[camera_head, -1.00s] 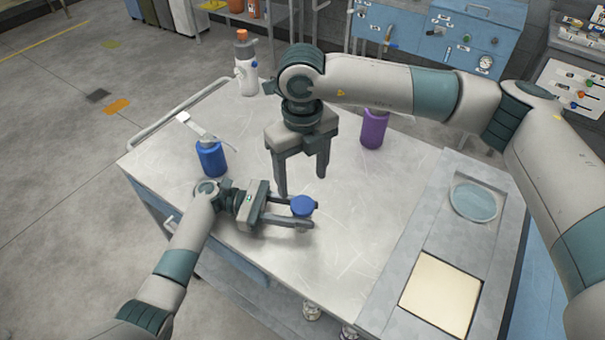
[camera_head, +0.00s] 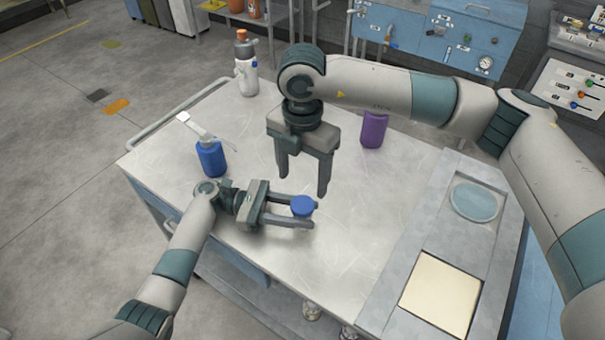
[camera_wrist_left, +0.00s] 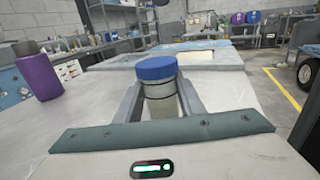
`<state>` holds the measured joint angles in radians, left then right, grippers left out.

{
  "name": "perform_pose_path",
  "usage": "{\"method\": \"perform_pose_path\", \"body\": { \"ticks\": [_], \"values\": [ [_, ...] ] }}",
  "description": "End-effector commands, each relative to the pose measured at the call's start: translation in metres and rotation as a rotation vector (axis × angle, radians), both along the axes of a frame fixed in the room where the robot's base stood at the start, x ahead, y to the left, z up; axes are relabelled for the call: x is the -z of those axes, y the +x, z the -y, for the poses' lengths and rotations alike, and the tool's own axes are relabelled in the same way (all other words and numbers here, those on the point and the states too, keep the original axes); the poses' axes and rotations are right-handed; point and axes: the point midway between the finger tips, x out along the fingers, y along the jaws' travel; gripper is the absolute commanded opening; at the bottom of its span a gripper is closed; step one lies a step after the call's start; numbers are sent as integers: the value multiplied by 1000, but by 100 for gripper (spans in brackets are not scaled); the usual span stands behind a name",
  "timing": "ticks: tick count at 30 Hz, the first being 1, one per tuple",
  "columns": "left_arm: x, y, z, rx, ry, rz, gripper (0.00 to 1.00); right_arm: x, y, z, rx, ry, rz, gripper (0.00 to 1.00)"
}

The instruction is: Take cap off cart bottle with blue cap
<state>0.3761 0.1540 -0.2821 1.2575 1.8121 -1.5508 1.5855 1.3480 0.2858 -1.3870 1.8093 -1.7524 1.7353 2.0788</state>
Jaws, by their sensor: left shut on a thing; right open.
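The cart bottle has a blue cap (camera_head: 302,205), which is on top of it. In the left wrist view the pale bottle body (camera_wrist_left: 160,101) stands upright under the blue cap (camera_wrist_left: 156,68). My left gripper (camera_head: 303,214) is shut on the bottle body below the cap, one finger on each side. My right gripper (camera_head: 302,178) is open and empty, pointing down above the cart, just behind and above the blue cap. It is not touching the cap. The bottle's lower part is hidden in the head view.
A blue pump bottle (camera_head: 211,158) stands on the cart top (camera_head: 345,240) at left. A white bottle with an orange cap (camera_head: 246,65) stands at the back, and a purple container (camera_head: 374,130) at back right. A cream pad (camera_head: 440,293) and a round dish (camera_head: 474,200) lie on the right.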

Motion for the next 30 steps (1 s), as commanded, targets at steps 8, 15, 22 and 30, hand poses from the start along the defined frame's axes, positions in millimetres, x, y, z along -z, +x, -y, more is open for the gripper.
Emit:
{"method": "perform_pose_path", "body": {
  "ticks": [8, 15, 22, 30],
  "values": [
    [0, 0, 0, 0, 0, 0, 0, 0, 0, 0, 1, 0, 0, 65],
    [0, 0, 0, 0, 0, 0, 0, 7, 0, 0, 0, 0, -1, 65],
    [0, 0, 0, 0, 0, 0, 0, 31, 0, 0, 0, -1, -2, 65],
    [0, 0, 0, 0, 0, 0, 0, 65, -1, 0, 0, -1, -3, 65]
  ]
}}
